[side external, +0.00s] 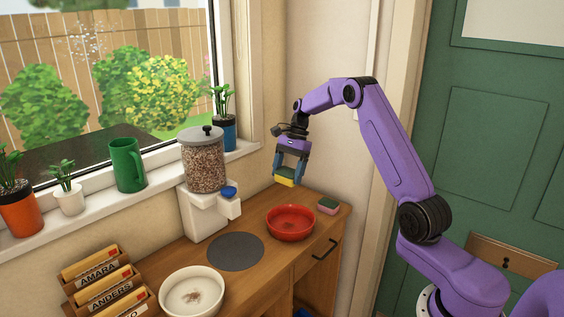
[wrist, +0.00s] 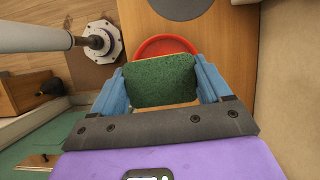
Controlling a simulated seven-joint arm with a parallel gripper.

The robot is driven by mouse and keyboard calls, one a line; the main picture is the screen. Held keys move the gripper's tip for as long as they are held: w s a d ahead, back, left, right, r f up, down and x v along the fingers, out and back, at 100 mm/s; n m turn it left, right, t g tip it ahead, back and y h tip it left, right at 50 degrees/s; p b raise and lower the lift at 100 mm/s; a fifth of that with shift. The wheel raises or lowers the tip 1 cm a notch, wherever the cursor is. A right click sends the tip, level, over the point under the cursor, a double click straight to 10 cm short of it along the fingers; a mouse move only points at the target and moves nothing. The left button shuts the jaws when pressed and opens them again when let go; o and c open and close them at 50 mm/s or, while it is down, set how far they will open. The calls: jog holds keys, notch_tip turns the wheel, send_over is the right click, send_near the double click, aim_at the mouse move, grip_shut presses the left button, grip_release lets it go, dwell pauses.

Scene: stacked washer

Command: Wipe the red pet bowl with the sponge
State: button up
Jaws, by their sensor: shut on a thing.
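The red pet bowl (side external: 291,224) stands on the wooden counter, with a dark smudge inside it. My gripper (side external: 286,178) is above and slightly behind the bowl, clear of it. It is shut on a sponge (side external: 284,182), whose yellow side shows in the side view. In the wrist view the sponge's green face (wrist: 160,80) fills the space between my blue fingers (wrist: 160,88). The red bowl (wrist: 165,46) shows behind the sponge there, mostly hidden by it.
A small pink and green block (side external: 328,206) lies right of the bowl. A white bowl (side external: 192,296) with a brown smudge, a dark round mat (side external: 235,251), a food dispenser (side external: 205,185) and a rack of labelled boxes (side external: 104,284) stand to the left. The counter's right edge is close.

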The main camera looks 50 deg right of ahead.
notch_tip(320, 180, down, 18)
jog(key=shift+r, duration=0.2)
jog(key=shift+d, duration=0.4)
jog(key=shift+s+d+r, duration=0.1)
jog(key=shift+d+r, duration=0.1)
jog(key=shift+d, duration=0.5)
jog(key=shift+d+r, duration=0.15)
jog(key=shift+d, duration=0.55)
jog(key=shift+a+r, duration=0.2)
jog(key=shift+a, duration=1.55)
jog(key=shift+a+r, duration=0.1)
jog(key=shift+r, duration=0.1)
notch_tip(320, 180, up, 6)
